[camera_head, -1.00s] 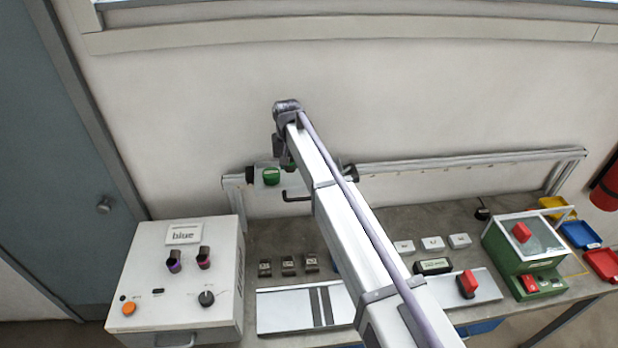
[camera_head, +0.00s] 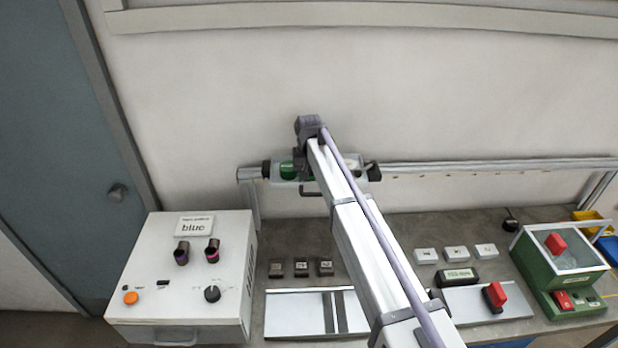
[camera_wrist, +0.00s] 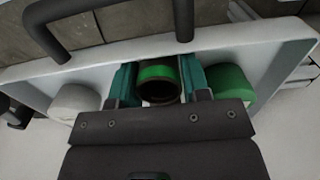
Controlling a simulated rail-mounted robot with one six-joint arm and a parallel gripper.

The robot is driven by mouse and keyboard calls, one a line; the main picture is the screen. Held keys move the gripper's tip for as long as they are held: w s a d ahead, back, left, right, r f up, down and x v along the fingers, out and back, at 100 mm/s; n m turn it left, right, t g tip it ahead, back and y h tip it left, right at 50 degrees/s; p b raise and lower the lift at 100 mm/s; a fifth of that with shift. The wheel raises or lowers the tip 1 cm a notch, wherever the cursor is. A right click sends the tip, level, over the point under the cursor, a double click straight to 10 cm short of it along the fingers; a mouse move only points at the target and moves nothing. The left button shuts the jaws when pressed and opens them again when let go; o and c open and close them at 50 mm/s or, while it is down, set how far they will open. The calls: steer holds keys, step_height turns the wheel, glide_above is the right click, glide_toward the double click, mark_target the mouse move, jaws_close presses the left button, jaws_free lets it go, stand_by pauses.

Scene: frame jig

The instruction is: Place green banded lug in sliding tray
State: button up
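In the wrist view my gripper (camera_wrist: 158,78) has its two teal fingers against opposite sides of a dark, hollow lug with a green band (camera_wrist: 158,72). The lug stands upright between them, within the outline of the pale sliding tray (camera_wrist: 235,47). Whether its base touches the tray floor is hidden. A cream round piece (camera_wrist: 75,103) sits in the tray to the left, and a green round piece (camera_wrist: 230,84) to the right. In the head view the tray (camera_head: 283,183) hangs at the rail, and my arm hides the fingers and the lug.
A dark handle (camera_wrist: 62,48) projects from the tray. The rail (camera_head: 480,165) runs along the wall behind the bench. A white control box (camera_head: 185,275) stands left, with purple-banded lugs (camera_head: 212,251) on top. A green machine (camera_head: 560,265) stands right.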

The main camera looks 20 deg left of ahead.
mark_target(311, 173)
steer(key=shift+o, duration=0.4)
step_height(311, 173, up, 8)
steer(key=p, duration=0.8)
steer(key=shift+r, duration=0.15)
steer(key=shift+d+f, duration=0.2)
steer(key=shift+d, duration=0.2)
steer(key=s+d+m, duration=0.1)
steer(key=s+d, duration=0.2)
steer(key=d, duration=0.8)
steer(key=s+d+m, duration=0.1)
steer(key=s+d, duration=0.2)
steer(key=d, duration=0.7)
steer(key=s+d+m, duration=0.2)
steer(key=s+d, duration=0.8)
steer(key=d, duration=0.3)
steer(key=s+d+m, duration=0.1)
steer(key=s+d, duration=0.9)
steer(key=d, duration=0.3)
step_height(311, 173, down, 21)
steer(key=b, duration=2.1)
steer(key=shift+w+a+f, duration=0.15)
steer(key=shift+w, duration=0.25)
